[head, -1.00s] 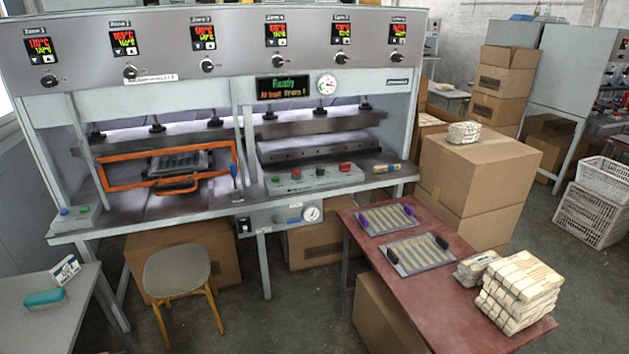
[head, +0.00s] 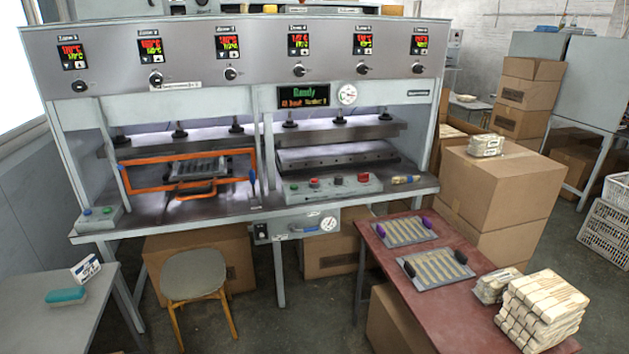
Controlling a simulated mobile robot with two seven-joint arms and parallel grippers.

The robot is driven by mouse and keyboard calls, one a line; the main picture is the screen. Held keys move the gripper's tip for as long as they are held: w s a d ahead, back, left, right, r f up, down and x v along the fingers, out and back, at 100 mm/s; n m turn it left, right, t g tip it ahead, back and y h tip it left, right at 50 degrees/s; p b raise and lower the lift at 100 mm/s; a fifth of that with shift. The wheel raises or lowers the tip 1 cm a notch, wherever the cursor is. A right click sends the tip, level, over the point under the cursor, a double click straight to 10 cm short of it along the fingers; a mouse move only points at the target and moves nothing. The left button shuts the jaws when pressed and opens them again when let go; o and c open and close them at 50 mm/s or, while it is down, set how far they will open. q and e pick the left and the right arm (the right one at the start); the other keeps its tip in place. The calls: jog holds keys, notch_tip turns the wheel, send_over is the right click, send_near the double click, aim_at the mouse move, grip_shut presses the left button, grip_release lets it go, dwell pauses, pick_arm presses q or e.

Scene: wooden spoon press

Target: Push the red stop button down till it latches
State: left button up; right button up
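A control box (head: 330,190) sits on the press bench, right of the orange-framed opening. It carries a green button (head: 294,187) on the left, a smaller red button (head: 314,183), a dark button (head: 338,180) and a larger red button (head: 364,178) at the right end. The larger red one looks like the stop button and stands up from the box. Whether it is latched is too small to tell. Neither of my grippers is in view, and nothing covers the buttons.
The orange guard frame (head: 187,171) stands left of the box. A red table (head: 400,286) with plates and stick bundles is at front right. A stool (head: 194,277) stands at front left, with open floor beside it.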

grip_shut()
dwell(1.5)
